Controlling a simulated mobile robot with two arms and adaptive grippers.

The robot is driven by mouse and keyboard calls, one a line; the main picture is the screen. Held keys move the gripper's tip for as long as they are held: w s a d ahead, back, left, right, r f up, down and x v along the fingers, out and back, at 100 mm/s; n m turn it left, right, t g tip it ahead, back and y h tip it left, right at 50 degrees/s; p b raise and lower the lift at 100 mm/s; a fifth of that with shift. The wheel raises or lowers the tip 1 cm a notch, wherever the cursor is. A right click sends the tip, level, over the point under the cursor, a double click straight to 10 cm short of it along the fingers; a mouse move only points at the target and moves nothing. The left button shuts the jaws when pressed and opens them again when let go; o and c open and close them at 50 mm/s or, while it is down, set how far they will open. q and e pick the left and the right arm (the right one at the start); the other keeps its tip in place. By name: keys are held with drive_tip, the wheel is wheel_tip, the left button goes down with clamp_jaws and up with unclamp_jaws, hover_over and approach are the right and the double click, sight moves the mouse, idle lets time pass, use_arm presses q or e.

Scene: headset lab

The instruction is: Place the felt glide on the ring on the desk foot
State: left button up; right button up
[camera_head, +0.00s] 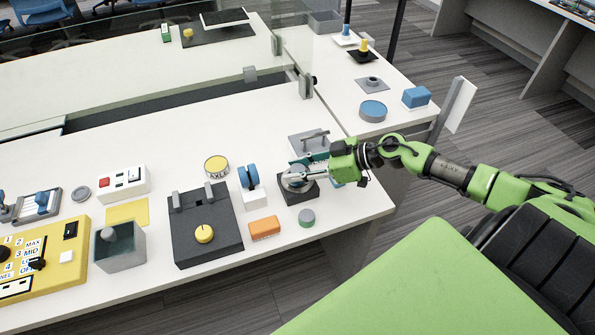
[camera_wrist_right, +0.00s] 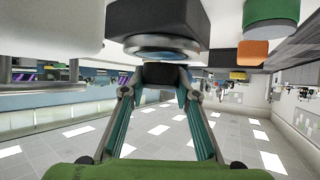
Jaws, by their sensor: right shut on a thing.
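My right gripper (camera_head: 300,177) reaches in from the right, low over a dark square block (camera_head: 300,197) near the desk's right front edge, which looks like the desk foot. The right wrist view shows the fingertips (camera_wrist_right: 161,76) close together against the dark block (camera_wrist_right: 158,17) and a round grey-blue rim (camera_wrist_right: 162,47). Glide and ring overlap there; I cannot tell whether they touch. My left gripper is not in view.
A grey-green cylinder (camera_head: 307,217) and an orange block (camera_head: 264,228) stand just in front. A blue wheel on a white block (camera_head: 254,200) is close on the left. A grey plate with a handle (camera_head: 303,141) lies behind. A glass divider (camera_head: 297,50) stands farther back.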

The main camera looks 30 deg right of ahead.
drive_tip(key=shift+f, duration=0.35)
drive_tip(key=o, duration=0.9)
drive_tip(key=shift+f, duration=0.15)
drive_tip(key=shift+s+d+r, duration=0.35)
drive_tip(key=shift+d, duration=0.05)
drive_tip(key=p+v, duration=0.2)
drive_tip(key=v, duration=0.9)
drive_tip(key=shift+p, duration=0.35)
